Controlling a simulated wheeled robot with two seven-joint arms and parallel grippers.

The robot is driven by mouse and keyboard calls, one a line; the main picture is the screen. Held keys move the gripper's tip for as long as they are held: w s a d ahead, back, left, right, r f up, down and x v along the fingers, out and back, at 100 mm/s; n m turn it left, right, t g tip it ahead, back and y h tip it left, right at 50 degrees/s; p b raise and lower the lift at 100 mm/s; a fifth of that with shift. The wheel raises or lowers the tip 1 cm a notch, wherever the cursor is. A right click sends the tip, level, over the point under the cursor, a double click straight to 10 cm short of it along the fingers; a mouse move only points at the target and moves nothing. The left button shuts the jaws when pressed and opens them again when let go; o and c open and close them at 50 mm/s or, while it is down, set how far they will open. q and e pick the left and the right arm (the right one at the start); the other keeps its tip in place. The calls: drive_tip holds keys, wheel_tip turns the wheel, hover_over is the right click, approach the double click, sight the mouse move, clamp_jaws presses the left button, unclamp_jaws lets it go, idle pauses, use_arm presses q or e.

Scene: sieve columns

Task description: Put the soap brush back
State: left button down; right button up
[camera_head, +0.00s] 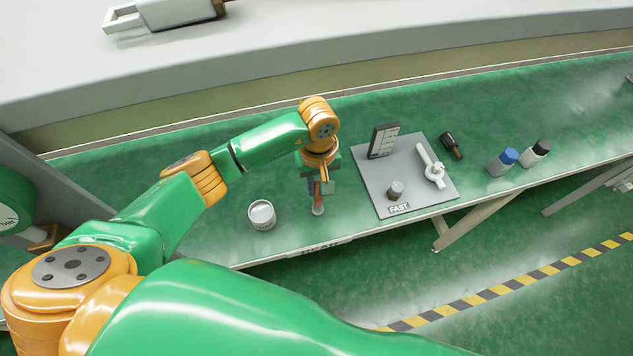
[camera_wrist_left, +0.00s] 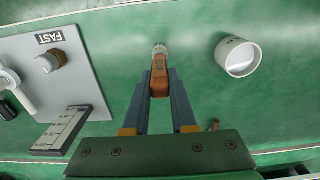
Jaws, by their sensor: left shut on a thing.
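The soap brush (camera_head: 318,205) has a brown handle and a pale bristle end. My left gripper (camera_head: 317,184) is shut on its handle and points down over the green bench. In the left wrist view the brush (camera_wrist_left: 159,78) is between the two fingertips, with its bristle end beyond them. I cannot tell whether the bristles touch the bench. A white round cup (camera_head: 262,215) stands left of the brush, apart from it. It also shows in the left wrist view (camera_wrist_left: 238,57), at the right. My right gripper is not in view.
A grey board (camera_head: 420,188) marked FAST, with a dark scale block (camera_head: 383,140), a knob (camera_head: 396,190) and a white lever (camera_head: 431,168), lies to the right. The bench's front edge is close.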

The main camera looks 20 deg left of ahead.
use_arm(q)
drive_tip(key=shift+f, duration=0.15)
drive_tip(key=shift+f+b, duration=0.15)
drive_tip(key=shift+b, duration=0.15)
drive_tip(key=c, duration=0.7)
unclamp_jaws()
drive_tip(key=shift+c, duration=0.2)
drive_tip(key=shift+r+p, duration=0.4)
wheel_tip(320, 180, up, 11)
drive_tip(key=b, duration=0.3)
drive_tip(key=shift+f, duration=0.15)
drive_tip(key=shift+r, duration=0.5)
